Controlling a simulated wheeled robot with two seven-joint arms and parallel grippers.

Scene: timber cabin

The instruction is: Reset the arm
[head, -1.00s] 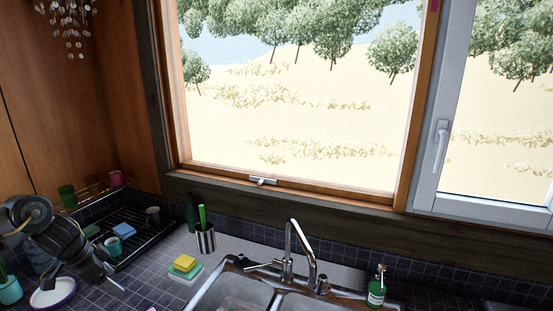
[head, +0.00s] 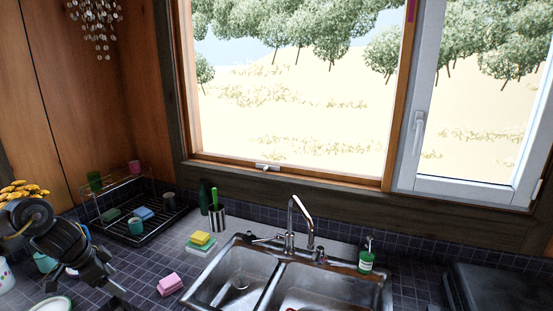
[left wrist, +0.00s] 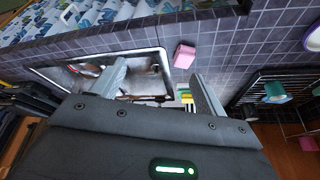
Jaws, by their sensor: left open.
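My left arm comes in at the lower left of the head view, with its gripper (head: 106,284) over the tiled counter, left of the sink. In the left wrist view the two fingers of the left gripper (left wrist: 152,88) are spread apart with nothing between them. The sink (left wrist: 80,68) and a pink sponge (left wrist: 184,55) lie beyond the fingers. The pink sponge also shows in the head view (head: 170,284), to the right of the gripper and apart from it. My right gripper is in neither view.
The double sink (head: 243,275) has a tall faucet (head: 291,225). Yellow and green sponges (head: 201,241), a striped cup (head: 217,219) and a green soap bottle (head: 366,257) stand around it. A dish rack (head: 150,228) is at the back left. A dark appliance (head: 495,290) is at right.

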